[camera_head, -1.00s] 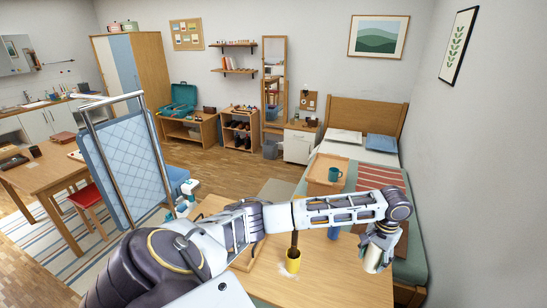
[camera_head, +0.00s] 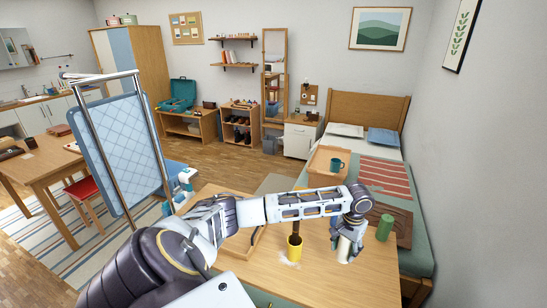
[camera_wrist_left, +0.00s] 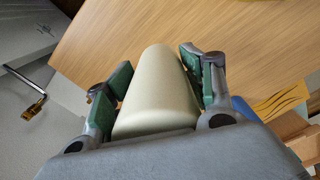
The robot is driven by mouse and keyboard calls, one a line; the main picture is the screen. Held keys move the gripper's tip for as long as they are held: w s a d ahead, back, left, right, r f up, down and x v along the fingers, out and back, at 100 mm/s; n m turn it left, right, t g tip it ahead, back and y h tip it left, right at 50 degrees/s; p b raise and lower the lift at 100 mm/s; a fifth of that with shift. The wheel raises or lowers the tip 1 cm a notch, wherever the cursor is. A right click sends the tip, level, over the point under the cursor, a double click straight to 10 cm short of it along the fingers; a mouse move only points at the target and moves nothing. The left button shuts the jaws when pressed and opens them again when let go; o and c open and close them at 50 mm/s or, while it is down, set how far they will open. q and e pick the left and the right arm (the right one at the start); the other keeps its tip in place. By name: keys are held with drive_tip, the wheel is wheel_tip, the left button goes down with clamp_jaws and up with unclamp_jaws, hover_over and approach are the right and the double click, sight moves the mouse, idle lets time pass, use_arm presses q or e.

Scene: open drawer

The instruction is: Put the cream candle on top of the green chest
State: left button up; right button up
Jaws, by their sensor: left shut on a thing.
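My left gripper (camera_head: 347,240) is shut on the cream candle (camera_head: 344,250), which hangs below it above the right part of a wooden top. In the left wrist view the candle (camera_wrist_left: 160,92) is a smooth cream cylinder between the two green-padded fingers (camera_wrist_left: 160,80). The wooden top (camera_head: 345,285) fills the lower middle of the head view. A narrow green strip (camera_head: 262,298) shows under its near edge, seemingly the green chest's front, mostly hidden by my arm and body. My right gripper is not in view.
A green cylinder (camera_head: 385,228) stands on a dark brown board by the bed, to the right. The top's front right area is clear.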

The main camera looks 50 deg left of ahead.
use_arm(q)
drive_tip(key=m+b, duration=0.1)
drive_tip(key=m, duration=0.3)
drive_tip(key=a+m+b, duration=0.1)
drive_tip(key=m, duration=0.4)
drive_tip(key=a+m, duration=0.1)
drive_tip(key=m, duration=0.4)
drive_tip(key=shift+s+a+f+b, duration=0.2)
drive_tip(key=shift+a+b, duration=0.05)
drive_tip(key=shift+b, duration=0.15)
drive_tip(key=shift+m, duration=1.7)
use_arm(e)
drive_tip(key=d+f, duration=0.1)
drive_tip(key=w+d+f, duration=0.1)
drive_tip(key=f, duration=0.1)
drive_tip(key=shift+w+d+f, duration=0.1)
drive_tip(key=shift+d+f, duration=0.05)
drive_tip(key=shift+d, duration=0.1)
